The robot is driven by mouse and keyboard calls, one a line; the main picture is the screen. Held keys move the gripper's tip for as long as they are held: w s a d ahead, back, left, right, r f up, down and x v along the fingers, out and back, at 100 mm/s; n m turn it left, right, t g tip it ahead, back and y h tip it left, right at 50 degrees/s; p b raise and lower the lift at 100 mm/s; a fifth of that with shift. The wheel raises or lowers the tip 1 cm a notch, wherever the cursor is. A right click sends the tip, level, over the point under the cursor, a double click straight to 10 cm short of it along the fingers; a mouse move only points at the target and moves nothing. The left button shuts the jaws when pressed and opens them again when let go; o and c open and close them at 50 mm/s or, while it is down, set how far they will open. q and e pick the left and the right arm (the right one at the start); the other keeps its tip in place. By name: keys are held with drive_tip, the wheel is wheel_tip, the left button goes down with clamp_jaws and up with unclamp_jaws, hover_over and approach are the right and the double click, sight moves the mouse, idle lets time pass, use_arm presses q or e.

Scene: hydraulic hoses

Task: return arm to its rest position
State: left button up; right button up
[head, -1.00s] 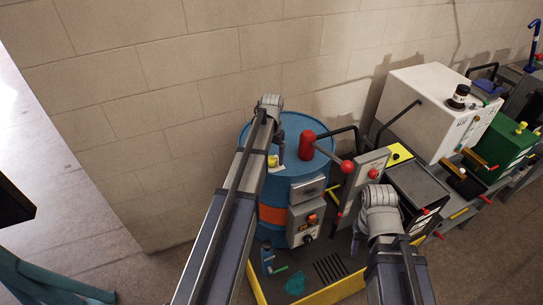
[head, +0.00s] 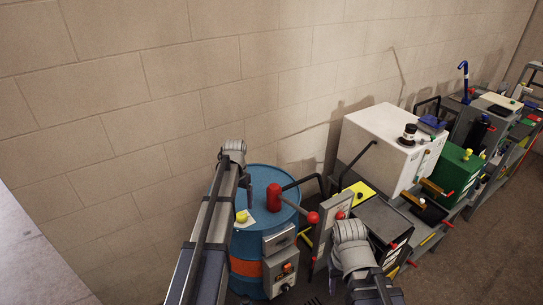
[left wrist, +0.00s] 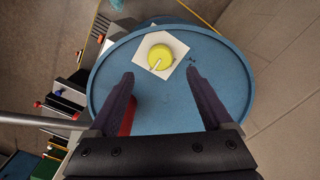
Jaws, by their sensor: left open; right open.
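My left arm comes in from the left, and its wrist bends down over the blue drum (head: 262,176). In the left wrist view my left gripper (left wrist: 160,76) is open and empty, its two dark fingers spread above the drum top (left wrist: 165,112). A yellow round cap (left wrist: 160,57) on a white square lies just beyond the fingertips; it also shows in the head view (head: 241,217). My right gripper (head: 352,250) is at lower right, in front of the grey machinery. Its fingers are mostly hidden by its wrist, and I see nothing held.
A red cylinder (head: 274,197) stands on the drum. A red-knobbed lever (head: 313,217) and a grey panel are close to its right. A white box (head: 385,150) and a green box (head: 455,175) stand further right. A block wall (head: 150,110) runs behind.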

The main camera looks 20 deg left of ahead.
use_arm(q)
drive_tip(key=s+d+f+m+b, duration=0.1)
drive_tip(key=s+d+f+b, duration=0.3)
drive_tip(key=s+d, duration=0.3)
drive_tip(key=s+d+f+m+b, duration=0.1)
drive_tip(key=s+d+f+b, duration=0.4)
drive_tip(key=s+d, duration=0.3)
drive_tip(key=s+d+f+m+y+b, duration=0.1)
drive_tip(key=s+d+f+b, duration=0.4)
drive_tip(key=s+d, duration=0.3)
drive_tip(key=d, duration=0.3)
drive_tip(key=shift+d+f, duration=0.15)
drive_tip(key=shift+f, duration=0.05)
drive_tip(key=shift+c, duration=0.3)
